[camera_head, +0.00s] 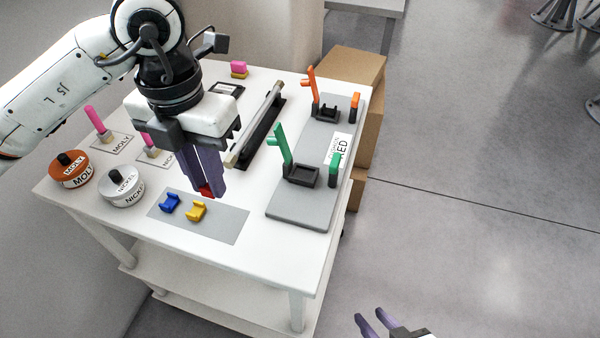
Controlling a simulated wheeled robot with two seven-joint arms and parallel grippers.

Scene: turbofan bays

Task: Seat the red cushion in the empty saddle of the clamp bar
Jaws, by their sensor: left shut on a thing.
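My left gripper (208,192) points down over the table, shut on the red cushion (207,190). Only a small red part shows between the purple fingertips, just above the grey mat. A grey plate (300,205) at the table's right side carries two clamps with raised arms, one green (281,145) and one orange (312,85). The dark saddle (302,175) by the green clamp looks empty. The farther dark saddle (325,110) by the orange clamp is too small to tell. My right gripper (374,323) is open and empty, off the table at the bottom edge.
Blue (170,203) and yellow (196,211) cushions lie on the grey mat (226,224). A long metal bar (254,127) lies between the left gripper and the plate. Orange-lidded (72,170) and grey (121,187) tins stand left. Cardboard boxes (364,75) stand behind the table.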

